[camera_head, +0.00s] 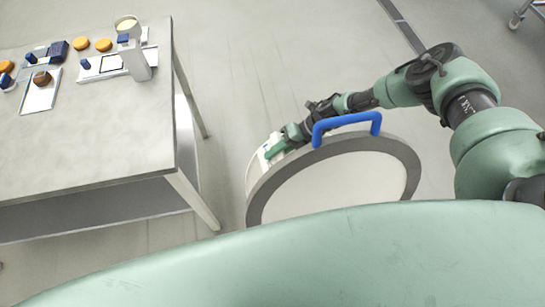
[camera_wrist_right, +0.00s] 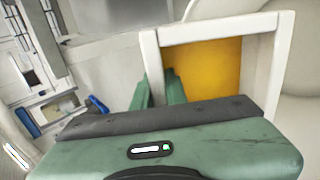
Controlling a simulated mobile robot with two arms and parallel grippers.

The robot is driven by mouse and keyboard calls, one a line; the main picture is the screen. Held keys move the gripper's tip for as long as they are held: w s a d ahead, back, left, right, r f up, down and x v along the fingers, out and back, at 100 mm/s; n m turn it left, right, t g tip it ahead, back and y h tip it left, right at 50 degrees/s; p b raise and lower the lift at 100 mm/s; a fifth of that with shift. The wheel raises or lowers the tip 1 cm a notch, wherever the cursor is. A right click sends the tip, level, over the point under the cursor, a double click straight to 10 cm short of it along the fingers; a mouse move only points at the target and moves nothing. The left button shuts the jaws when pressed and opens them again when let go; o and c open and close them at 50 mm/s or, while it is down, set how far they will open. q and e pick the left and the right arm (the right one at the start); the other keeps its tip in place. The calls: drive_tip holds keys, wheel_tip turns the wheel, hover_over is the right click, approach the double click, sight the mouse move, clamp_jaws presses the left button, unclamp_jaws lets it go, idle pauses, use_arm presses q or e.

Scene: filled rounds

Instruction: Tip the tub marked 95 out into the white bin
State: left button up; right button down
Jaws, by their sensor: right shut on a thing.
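The white bin (camera_head: 253,184) stands on the floor in the middle of the head view, with a thick grey round rim and a blue handle (camera_head: 347,121). My right gripper (camera_head: 273,149) is at the bin's far left edge, shut on a small white tub (camera_head: 265,148). In the right wrist view the tub's white square rim (camera_wrist_right: 215,29) frames an orange inside (camera_wrist_right: 212,70), and the gripper fingers (camera_wrist_right: 163,88) are at its near left part. No number is readable on it. The gripper hides part of the tub. My left gripper is not in view.
A grey table (camera_head: 90,140) stands at the left, its front part bare. On it are orange rounds (camera_head: 103,45), blue items (camera_head: 58,50), a white device (camera_head: 135,60) with a cup (camera_head: 128,26), and a white board (camera_head: 41,92). Floor between table and bin is clear.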

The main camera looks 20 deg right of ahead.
drive_tip(key=shift+d+r+y+b, duration=0.25)
drive_tip(key=shift+d+y+b, duration=0.75)
drive_tip(key=shift+b, duration=1.25)
drive_tip(key=d+y+b, duration=0.1)
drive_tip(key=y+b, duration=0.1)
drive_tip(key=b, duration=0.2)
drive_tip(key=d+y+b, duration=0.2)
drive_tip(key=b, duration=0.3)
drive_tip(key=shift+r, duration=0.4)
drive_tip(key=shift+r, duration=0.1)
idle(1.0)
drive_tip(key=shift+r, duration=0.1)
